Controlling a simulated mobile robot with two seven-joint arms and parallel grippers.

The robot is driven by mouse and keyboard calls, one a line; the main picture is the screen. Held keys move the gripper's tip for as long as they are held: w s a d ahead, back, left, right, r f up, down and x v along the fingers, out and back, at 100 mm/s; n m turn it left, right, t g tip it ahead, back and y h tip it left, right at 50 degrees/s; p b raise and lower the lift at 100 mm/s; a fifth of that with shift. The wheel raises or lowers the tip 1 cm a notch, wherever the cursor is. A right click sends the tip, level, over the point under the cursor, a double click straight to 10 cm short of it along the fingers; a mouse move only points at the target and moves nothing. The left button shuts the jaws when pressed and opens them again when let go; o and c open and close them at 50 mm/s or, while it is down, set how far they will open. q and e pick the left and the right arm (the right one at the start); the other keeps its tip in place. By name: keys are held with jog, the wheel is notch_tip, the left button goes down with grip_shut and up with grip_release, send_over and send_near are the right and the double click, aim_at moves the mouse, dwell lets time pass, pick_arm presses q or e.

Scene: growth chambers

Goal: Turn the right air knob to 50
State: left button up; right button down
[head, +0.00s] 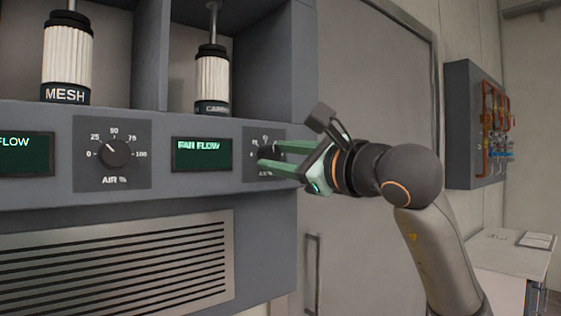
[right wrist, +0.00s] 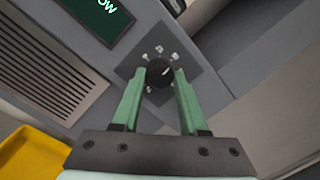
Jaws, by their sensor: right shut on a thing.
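The right air knob (head: 265,153) is a dark round dial on a dark square plate at the right end of the grey panel. My right gripper (head: 268,155) reaches it from the right, with its green fingers shut on the knob. In the right wrist view the knob (right wrist: 159,73) sits between the two fingertips (right wrist: 158,80), with the scale marks around it. The fingers and the angle hide part of the scale, and I cannot read the setting. My left gripper is not in view.
Two white filter cylinders (head: 67,55) (head: 212,80) stand in bays above. A vented grille (head: 120,265) lies below. A yellow object (right wrist: 30,155) shows in the wrist view.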

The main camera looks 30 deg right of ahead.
jog(key=shift+m, duration=0.5)
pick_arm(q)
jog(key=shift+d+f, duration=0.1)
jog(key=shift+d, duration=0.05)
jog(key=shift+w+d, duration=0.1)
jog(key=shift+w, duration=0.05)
pick_arm(e)
jog(key=shift+m, duration=0.4)
jog(key=shift+c, duration=2.2)
grip_release()
pick_arm(q)
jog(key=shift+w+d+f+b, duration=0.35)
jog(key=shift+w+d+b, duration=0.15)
jog(key=shift+b, duration=0.65)
pick_arm(e)
jog(key=s+d+f, duration=0.1)
jog(key=s, duration=1.1)
jog(key=shift+s, duration=0.25)
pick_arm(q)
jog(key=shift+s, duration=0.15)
pick_arm(e)
jog(key=shift+f, duration=0.1)
